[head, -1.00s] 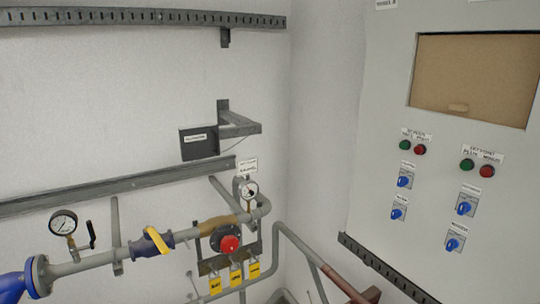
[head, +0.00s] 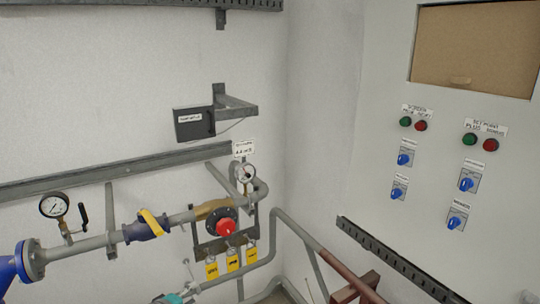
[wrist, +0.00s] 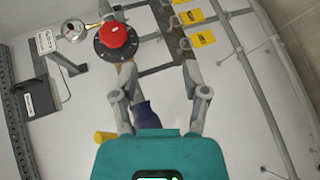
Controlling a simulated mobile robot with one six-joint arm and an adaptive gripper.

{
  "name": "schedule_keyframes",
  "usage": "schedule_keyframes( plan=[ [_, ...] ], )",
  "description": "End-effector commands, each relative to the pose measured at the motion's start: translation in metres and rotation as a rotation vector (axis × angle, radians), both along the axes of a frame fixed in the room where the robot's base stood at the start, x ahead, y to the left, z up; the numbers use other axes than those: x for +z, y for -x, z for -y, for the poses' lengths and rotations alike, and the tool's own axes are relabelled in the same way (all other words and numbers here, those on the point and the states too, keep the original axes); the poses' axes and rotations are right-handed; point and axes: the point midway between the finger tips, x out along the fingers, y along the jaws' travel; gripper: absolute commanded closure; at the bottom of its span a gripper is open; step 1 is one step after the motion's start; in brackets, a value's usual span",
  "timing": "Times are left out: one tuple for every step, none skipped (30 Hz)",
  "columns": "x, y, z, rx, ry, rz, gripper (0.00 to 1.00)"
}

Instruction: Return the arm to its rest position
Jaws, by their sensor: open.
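My gripper (wrist: 159,72) is open and empty in the wrist view. Its two grey fingers stand apart in front of its teal body, with pale wall and part of the pipework behind them. A red round knob (wrist: 114,34) on a dark flange is beyond the fingers, up and left; it also shows in the head view (head: 226,227). In the head view, a teal part of my gripper (head: 173,298) shows at the bottom edge, below the pipe; most of the arm is out of view.
A yellow-handled valve (head: 152,223) and a dial gauge (head: 54,205) sit on the pipe at left. Yellow tags (head: 233,264) hang below the knob. A dark box (head: 194,123) is on the wall. A control cabinet (head: 380,110) stands at right. Brown pipe (head: 345,272) runs lower right.

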Motion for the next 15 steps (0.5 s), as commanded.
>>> schedule_keyframes(
  plan=[
    [-0.013, -0.007, 0.015, -0.033, -0.016, -0.025, 0.41],
    [-0.018, -0.010, 0.022, -0.049, -0.026, -0.040, 0.41],
    [-0.025, -0.015, 0.033, -0.072, -0.039, -0.060, 0.41],
    [-0.030, -0.017, 0.039, -0.089, -0.051, -0.074, 0.41],
    [-0.035, -0.020, 0.047, -0.106, -0.061, -0.090, 0.41],
    [-0.042, -0.024, 0.057, -0.129, -0.075, -0.109, 0.41],
    [-0.047, -0.026, 0.064, -0.146, -0.086, -0.124, 0.41],
    [-0.052, -0.029, 0.071, -0.163, -0.097, -0.137, 0.41],
    [-0.058, -0.032, 0.081, -0.185, -0.112, -0.156, 0.41],
    [-0.063, -0.034, 0.088, -0.202, -0.125, -0.171, 0.41],
    [-0.068, -0.036, 0.095, -0.219, -0.136, -0.184, 0.41],
    [-0.075, -0.038, 0.104, -0.240, -0.153, -0.203, 0.41],
    [-0.080, -0.040, 0.111, -0.256, -0.165, -0.216, 0.41],
    [-0.084, -0.041, 0.118, -0.272, -0.177, -0.229, 0.41],
    [-0.091, -0.043, 0.127, -0.295, -0.195, -0.248, 0.41]
  ],
)
